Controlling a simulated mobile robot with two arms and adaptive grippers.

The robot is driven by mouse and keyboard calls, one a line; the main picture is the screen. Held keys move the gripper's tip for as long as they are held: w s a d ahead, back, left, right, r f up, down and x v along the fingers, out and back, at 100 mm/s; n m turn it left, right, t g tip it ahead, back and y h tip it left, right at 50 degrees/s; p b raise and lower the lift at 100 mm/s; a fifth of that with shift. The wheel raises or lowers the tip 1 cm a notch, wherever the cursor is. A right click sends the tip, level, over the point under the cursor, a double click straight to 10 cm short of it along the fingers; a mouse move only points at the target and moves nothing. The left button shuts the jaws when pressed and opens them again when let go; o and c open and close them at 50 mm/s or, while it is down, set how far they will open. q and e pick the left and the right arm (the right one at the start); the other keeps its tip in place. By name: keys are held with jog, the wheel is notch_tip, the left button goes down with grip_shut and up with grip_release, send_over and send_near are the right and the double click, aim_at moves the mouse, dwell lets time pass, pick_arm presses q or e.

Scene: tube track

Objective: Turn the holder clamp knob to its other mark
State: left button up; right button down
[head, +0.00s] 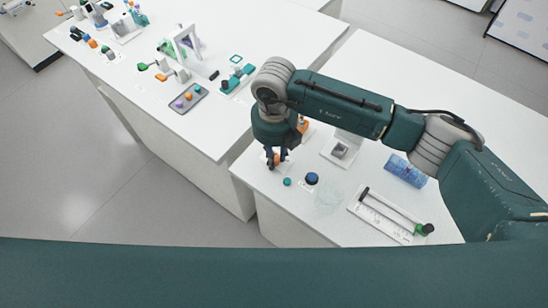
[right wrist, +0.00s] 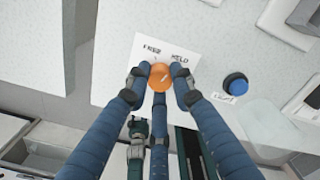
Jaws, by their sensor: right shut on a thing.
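The orange holder clamp knob (right wrist: 160,76) sits on a white label plate (right wrist: 150,50) marked FREE on the left and HELD on the right. A small pale line shows on the knob's top, leaning to the upper right, but I cannot tell surely which mark it points at. My right gripper (right wrist: 160,82) is shut on the knob, with its blue fingers around it. In the head view the right gripper (head: 276,158) points down at the near table's left corner, and its fingers partly hide the knob. My left gripper is not in view.
A blue round knob (head: 312,178) and a teal button (head: 287,182) stand close by. The table's left edge is near.

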aim_at(276, 158)
jog(key=n+b, duration=0.3)
jog(key=b, duration=0.1)
jog(key=n+b, duration=0.3)
jog(key=b, duration=0.2)
jog(key=n+b, duration=0.3)
jog(key=b, duration=0.1)
jog(key=shift+s+d+f+n, duration=0.1)
jog(key=shift+d+f+n, duration=0.1)
jog(key=shift+f+n, duration=0.15)
jog(key=shift+r+n+b, duration=0.25)
jog(key=shift+n+b, duration=0.7)
jog(key=shift+b, duration=0.45)
jog(key=c, duration=1.7)
grip_release()
jog(key=shift+o, duration=0.9)
jog(key=shift+d+r, duration=0.1)
jog(key=shift+d, duration=0.1)
jog(key=shift+a+r, duration=0.15)
jog(key=shift+r, duration=0.15)
notch_tip(276, 158, up, 11)
jog(key=shift+r, duration=0.2)
